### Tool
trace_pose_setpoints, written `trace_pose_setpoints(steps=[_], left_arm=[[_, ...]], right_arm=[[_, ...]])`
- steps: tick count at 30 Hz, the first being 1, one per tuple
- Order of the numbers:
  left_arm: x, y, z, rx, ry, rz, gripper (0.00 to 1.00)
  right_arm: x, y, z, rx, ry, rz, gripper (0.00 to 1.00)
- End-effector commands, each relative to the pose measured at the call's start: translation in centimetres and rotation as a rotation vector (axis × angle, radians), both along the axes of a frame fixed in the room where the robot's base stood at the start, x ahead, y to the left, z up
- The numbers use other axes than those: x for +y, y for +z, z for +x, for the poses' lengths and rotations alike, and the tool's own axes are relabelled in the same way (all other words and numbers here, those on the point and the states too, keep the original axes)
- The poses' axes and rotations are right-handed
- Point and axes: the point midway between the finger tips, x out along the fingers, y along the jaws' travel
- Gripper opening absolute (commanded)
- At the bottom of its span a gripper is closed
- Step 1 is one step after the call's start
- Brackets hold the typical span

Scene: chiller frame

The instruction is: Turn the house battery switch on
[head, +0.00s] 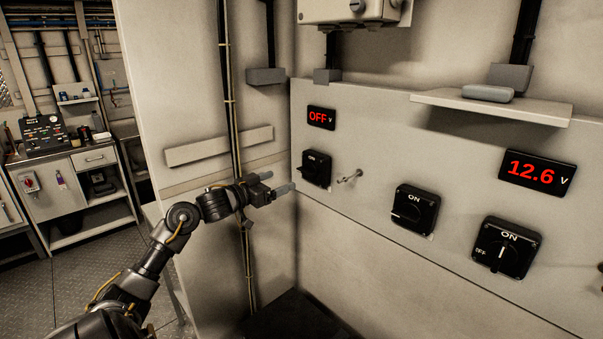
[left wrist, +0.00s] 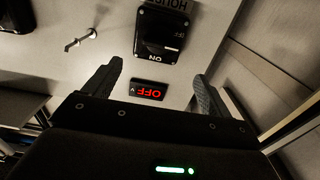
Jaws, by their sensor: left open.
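The house battery switch (head: 317,168) is a black square rotary switch on the pale panel, at the panel's left end. It also shows upside down in the left wrist view (left wrist: 160,32), with part of its HOUSE label. Its knob is too dark to read for position. The small display above it (head: 321,118) reads OFF in red, and it also shows in the left wrist view (left wrist: 148,91). My left gripper (head: 283,190) is open and empty, left of the switch and apart from it. In the left wrist view its fingers (left wrist: 157,74) are spread. My right gripper is out of view.
A metal peg (head: 350,177) sticks out right of the switch. Two more black switches (head: 415,208) (head: 506,247) sit farther right, under a 12.6 V display (head: 537,173). A shelf (head: 490,105) juts out above. A vertical cable run (head: 231,100) passes behind my arm.

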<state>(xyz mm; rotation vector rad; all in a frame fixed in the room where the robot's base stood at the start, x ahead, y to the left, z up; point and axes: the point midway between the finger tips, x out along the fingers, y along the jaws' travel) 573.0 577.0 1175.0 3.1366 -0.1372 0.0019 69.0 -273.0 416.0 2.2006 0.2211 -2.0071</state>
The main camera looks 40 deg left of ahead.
Motion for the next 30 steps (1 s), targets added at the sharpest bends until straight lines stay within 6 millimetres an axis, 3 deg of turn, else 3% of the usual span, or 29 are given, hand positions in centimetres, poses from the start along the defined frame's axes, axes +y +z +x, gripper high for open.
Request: trace_pose_setpoints(steps=[15, 21, 30], left_arm=[[-0.7, 0.3, 8.5, 0.000, 0.003, -0.002, 0.84], [-0.8, 0.1, 10.0, 0.000, 0.002, 0.000, 0.84], [-0.9, -0.1, 10.2, 0.001, 0.002, 0.002, 0.84]], right_arm=[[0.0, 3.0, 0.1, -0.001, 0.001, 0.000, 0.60], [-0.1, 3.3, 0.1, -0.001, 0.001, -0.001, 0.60], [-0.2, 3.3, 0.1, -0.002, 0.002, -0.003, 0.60]])
